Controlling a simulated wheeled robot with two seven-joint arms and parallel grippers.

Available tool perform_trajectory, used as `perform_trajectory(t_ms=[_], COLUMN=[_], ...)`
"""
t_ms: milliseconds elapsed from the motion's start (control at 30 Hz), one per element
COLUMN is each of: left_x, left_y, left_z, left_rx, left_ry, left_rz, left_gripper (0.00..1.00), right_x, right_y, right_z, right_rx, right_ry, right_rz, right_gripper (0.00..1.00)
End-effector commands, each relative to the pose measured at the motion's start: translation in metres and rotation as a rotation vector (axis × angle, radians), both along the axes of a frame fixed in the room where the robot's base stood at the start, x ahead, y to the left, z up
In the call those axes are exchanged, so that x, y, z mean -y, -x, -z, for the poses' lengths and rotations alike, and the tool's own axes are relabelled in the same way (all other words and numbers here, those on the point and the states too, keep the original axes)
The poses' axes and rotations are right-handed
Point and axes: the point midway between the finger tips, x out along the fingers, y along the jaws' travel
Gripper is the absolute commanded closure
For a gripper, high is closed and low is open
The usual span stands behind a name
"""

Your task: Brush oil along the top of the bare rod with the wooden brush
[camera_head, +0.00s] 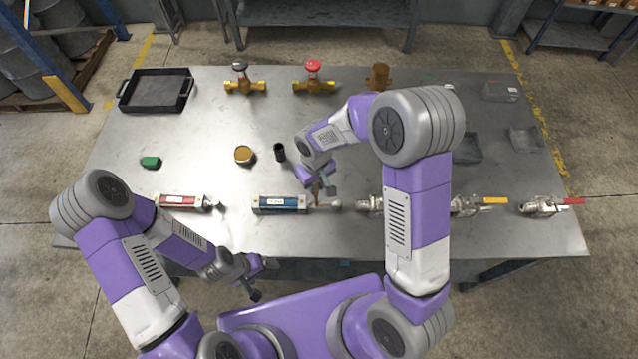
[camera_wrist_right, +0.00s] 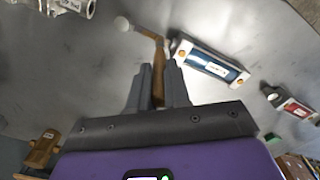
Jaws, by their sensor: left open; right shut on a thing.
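The blue cylinder (camera_head: 280,204) lies at the front middle of the table, with its thin bare rod (camera_head: 327,206) extending right to a pale round end. In the right wrist view, the blue cylinder (camera_wrist_right: 208,62) and rod (camera_wrist_right: 143,31) show beyond the fingers. My right gripper (camera_head: 325,187) is shut on the wooden brush (camera_wrist_right: 158,84), which points down to the rod near the cylinder's end. The brush's lower end overlaps the rod in view; I cannot tell whether it touches. My left gripper (camera_head: 264,280) is open and empty, in front of the table's edge.
The red cylinder (camera_head: 180,202) lies to the left, and metal valves (camera_head: 545,206) to the right. A black cup (camera_head: 279,152) and brass-coloured round tin (camera_head: 244,155) stand behind the blue cylinder. A black tray (camera_head: 157,107) is at the back left.

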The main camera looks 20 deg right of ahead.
Motion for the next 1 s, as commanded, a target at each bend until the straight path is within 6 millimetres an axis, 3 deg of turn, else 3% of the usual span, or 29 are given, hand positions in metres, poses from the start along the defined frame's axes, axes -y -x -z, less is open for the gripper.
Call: perform_trajectory(t_ms=[467,1000], left_x=[0.0,0.0], left_y=[0.0,0.0], left_z=[0.002,0.003], left_rx=[0.0,0.0], left_ry=[0.0,0.0], left_rz=[0.0,0.0], left_gripper=[0.15,0.15], right_x=[-0.008,0.009], right_y=[-0.002,0.003], right_z=[0.001,-0.001], right_rx=[0.0,-0.001], right_ry=[-0.001,0.0], right_rz=[0.0,0.001], right_gripper=[1.0,1.0])
